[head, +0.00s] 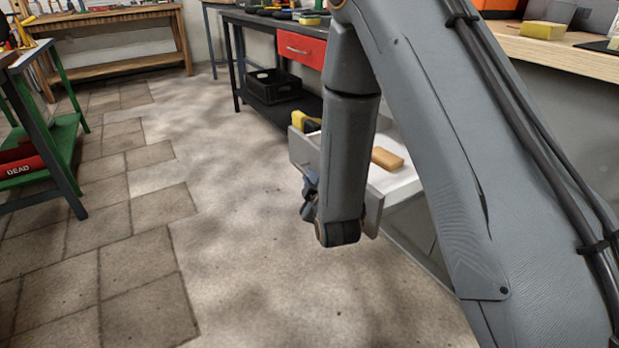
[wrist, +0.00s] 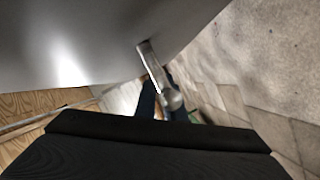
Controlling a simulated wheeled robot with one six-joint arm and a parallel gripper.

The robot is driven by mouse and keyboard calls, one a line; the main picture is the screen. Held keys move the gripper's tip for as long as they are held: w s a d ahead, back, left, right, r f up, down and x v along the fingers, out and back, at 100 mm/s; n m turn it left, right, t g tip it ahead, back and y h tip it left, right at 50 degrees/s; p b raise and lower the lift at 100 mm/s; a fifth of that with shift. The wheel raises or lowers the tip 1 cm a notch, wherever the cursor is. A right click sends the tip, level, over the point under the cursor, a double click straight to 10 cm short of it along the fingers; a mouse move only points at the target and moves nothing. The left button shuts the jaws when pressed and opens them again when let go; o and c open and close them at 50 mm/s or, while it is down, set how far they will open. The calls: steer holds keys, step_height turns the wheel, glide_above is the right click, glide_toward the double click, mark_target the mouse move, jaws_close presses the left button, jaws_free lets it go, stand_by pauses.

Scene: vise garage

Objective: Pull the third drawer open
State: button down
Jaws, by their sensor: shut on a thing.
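A grey drawer (head: 301,152) stands well out from the workbench at the right, with its white inside showing. I cannot tell from the frames which drawer it is in the stack. A yellow and black thing (head: 304,122) and a tan block (head: 387,158) lie in it. My gripper (head: 309,195) is at the drawer's front, partly hidden by my arm. In the wrist view, the metal bar handle (wrist: 152,64) runs between my gripper's dark fingers (wrist: 162,100), which are shut on it. The grey drawer front (wrist: 80,45) fills the upper left there.
A dark workbench with a red drawer (head: 301,48) and a black crate (head: 273,87) stands behind. A green-shelved stand (head: 62,145) is at the left. The tiled floor between is clear. A wooden benchtop (head: 560,55) is at the upper right.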

steer(key=shift+a+r, duration=0.1)
steer(key=c, duration=1.8)
jaws_free()
steer(key=shift+c, duration=0.2)
steer(key=p+v, duration=0.2)
steer(key=v, duration=0.5)
steer(key=shift+s, duration=0.35)
